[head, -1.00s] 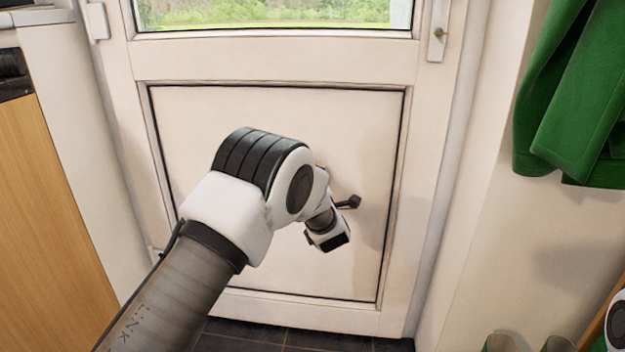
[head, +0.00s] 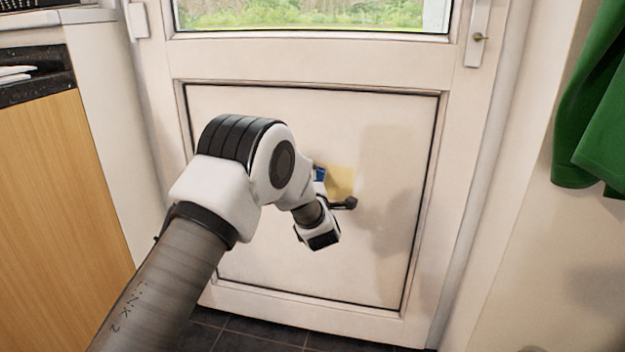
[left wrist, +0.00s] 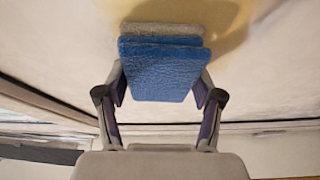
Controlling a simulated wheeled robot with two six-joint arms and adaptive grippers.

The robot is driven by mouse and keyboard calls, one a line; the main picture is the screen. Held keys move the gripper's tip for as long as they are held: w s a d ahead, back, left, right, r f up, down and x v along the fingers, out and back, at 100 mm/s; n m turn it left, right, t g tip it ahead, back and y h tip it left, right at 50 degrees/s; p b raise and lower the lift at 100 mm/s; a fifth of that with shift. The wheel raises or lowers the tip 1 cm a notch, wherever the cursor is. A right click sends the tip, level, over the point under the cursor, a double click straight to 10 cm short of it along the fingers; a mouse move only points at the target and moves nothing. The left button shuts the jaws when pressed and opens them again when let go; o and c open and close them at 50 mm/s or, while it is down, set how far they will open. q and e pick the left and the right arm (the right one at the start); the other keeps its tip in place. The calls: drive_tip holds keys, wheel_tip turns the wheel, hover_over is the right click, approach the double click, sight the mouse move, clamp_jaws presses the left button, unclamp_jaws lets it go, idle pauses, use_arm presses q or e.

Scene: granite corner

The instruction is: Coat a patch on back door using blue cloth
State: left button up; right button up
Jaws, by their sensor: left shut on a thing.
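The back door (head: 240,120) is white, with a recessed lower panel and a window above. A yellowish patch (head: 342,180) shows on that panel, and its colour also shows in the left wrist view (left wrist: 228,22). My left gripper (left wrist: 160,85) is shut on the blue cloth (left wrist: 165,68), a folded blue pad with a pale layer along its far edge. The pad is at the door panel, against or very close to it. In the head view a bit of the blue cloth (head: 319,174) shows beside the patch; my arm hides most of it. My right gripper is not in view.
A wooden cabinet (head: 60,180) with a dark counter stands on the left. A green garment (head: 595,110) hangs on the right wall. The door handle plate (head: 478,35) is at upper right. Dark floor tiles (head: 250,335) lie below the door.

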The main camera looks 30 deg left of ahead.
use_arm(q)
drive_tip(key=shift+s+a, duration=0.85)
drive_tip(key=shift+a, duration=2.75)
drive_tip(key=shift+w+d+r+p, duration=0.35)
drive_tip(key=shift+d+r, duration=0.15)
drive_tip(key=shift+d, duration=0.75)
drive_tip(key=shift+w+d+r+p, duration=0.25)
drive_tip(key=shift+d+r, duration=0.3)
drive_tip(key=shift+d, duration=0.75)
drive_tip(key=shift+w+d+r+p, duration=0.25)
drive_tip(key=shift+d+r+p, duration=0.2)
drive_tip(key=shift+d, duration=0.8)
drive_tip(key=shift+w+d+r+p, duration=0.1)
drive_tip(key=shift+w+d+p, duration=0.25)
drive_tip(key=shift+d, duration=1.45)
drive_tip(key=shift+w+d+f+p, duration=0.15)
drive_tip(key=shift+w+d, duration=0.4)
drive_tip(key=shift+d, duration=1.3)
drive_tip(key=shift+w+d+r+p, duration=0.2)
drive_tip(key=shift+w+d, duration=0.25)
drive_tip(key=shift+d, duration=1.35)
drive_tip(key=p, duration=0.2)
approach(349, 165)
drive_tip(key=shift+s+a+r, duration=0.1)
drive_tip(key=shift+a, duration=0.55)
drive_tip(key=shift+a+r, duration=0.15)
drive_tip(key=shift+a, duration=0.45)
